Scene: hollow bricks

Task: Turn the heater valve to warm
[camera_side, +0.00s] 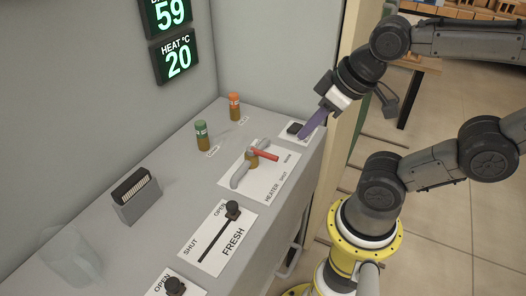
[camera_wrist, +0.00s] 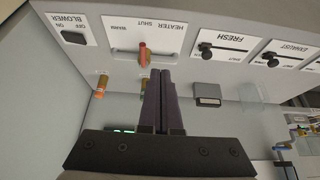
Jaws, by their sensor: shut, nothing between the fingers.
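The heater valve has a red lever (camera_side: 264,155) on a grey curved fitting, set on a white plate (camera_side: 234,184) marked HEATER, SHUT and a smaller word. In the wrist view the red lever (camera_wrist: 143,54) lies close to the word SHUT; the smaller word, seemingly WARM, is to the left. My gripper (camera_side: 303,135) is shut and empty, pointing down and left beyond the lever, over the blower plate in the side picture. In the wrist view its fingertips (camera_wrist: 161,71) are together, just right of the lever in the picture. They look apart from it.
The blower switch (camera_side: 294,128) is behind the heater plate. The FRESH slider (camera_side: 232,210) and another slider (camera_side: 174,286) are in front. Green-topped (camera_side: 201,134) and orange-topped (camera_side: 234,105) bottles, a brush-like block (camera_side: 137,195) and a clear jug (camera_side: 75,258) stand nearby. The HEAT display (camera_side: 176,57) reads 20.

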